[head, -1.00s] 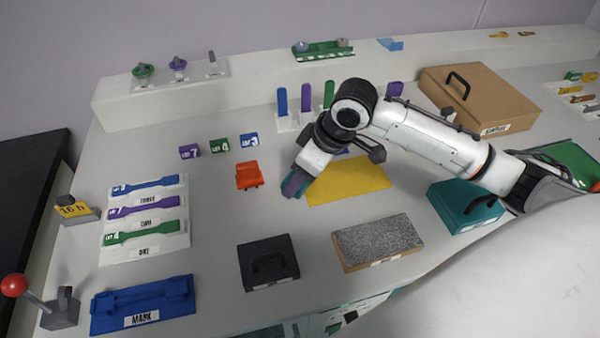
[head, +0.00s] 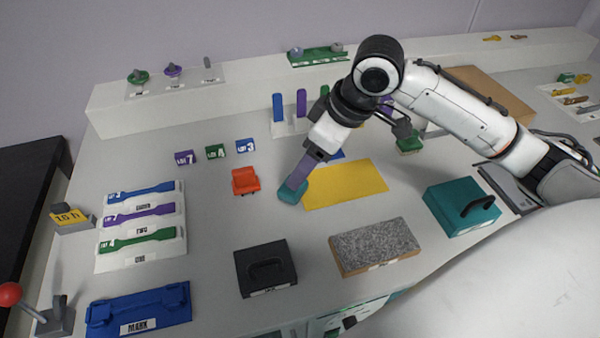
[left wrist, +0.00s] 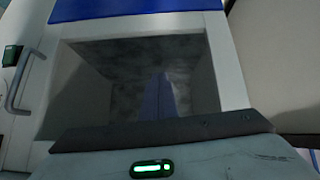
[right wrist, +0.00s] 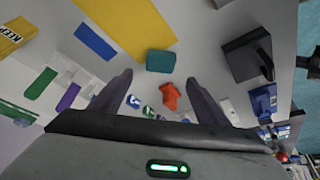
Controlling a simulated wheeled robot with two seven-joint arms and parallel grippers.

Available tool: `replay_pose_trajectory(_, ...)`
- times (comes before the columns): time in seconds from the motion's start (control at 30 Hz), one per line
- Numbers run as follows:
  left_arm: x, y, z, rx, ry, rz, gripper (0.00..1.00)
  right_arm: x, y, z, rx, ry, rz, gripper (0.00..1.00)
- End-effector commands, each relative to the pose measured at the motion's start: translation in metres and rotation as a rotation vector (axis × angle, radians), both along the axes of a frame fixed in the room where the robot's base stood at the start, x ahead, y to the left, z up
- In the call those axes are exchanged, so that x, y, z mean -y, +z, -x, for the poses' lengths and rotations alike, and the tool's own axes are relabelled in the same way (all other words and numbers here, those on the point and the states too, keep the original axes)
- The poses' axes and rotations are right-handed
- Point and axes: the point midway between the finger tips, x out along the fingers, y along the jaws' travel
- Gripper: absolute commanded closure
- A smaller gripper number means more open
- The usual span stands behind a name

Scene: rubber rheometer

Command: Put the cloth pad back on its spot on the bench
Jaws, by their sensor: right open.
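The cloth pad, a small teal block-like pad (head: 291,192), lies on the bench by the left edge of the yellow sheet (head: 345,184). In the right wrist view the pad (right wrist: 160,61) shows beyond and between my fingertips. My right gripper (head: 296,183) points down just above the pad. It is open and apart in the right wrist view (right wrist: 158,78), with nothing between its fingers. My left gripper is outside the head view; in the left wrist view its fingers (left wrist: 158,88) are together and empty in front of a dark grey recess.
An orange-red item (head: 245,180) stands left of the pad. A black handled block (head: 265,268), a grey-speckled board (head: 374,245) and a teal handled box (head: 461,208) are nearer the front. Upright colored tabs (head: 301,103) stand behind. Bench between the pad and black block is clear.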

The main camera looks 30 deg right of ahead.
Motion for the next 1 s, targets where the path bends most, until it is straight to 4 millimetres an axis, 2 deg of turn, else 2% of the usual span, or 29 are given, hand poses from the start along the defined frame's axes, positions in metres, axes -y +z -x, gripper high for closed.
replay_pose_trajectory(0.1,0.000,0.000,0.000,0.000,0.000,0.000,1.00,0.005,0.021,0.007,0.004,0.001,0.002,0.31)
replay_pose_trajectory(0.3,0.000,0.000,0.000,0.000,0.000,0.000,1.00,0.008,0.038,0.013,0.002,0.000,0.000,0.31)
replay_pose_trajectory(1.0,0.000,0.002,-0.004,0.007,0.000,0.001,1.00,0.008,0.039,0.014,0.000,0.000,-0.001,0.31)
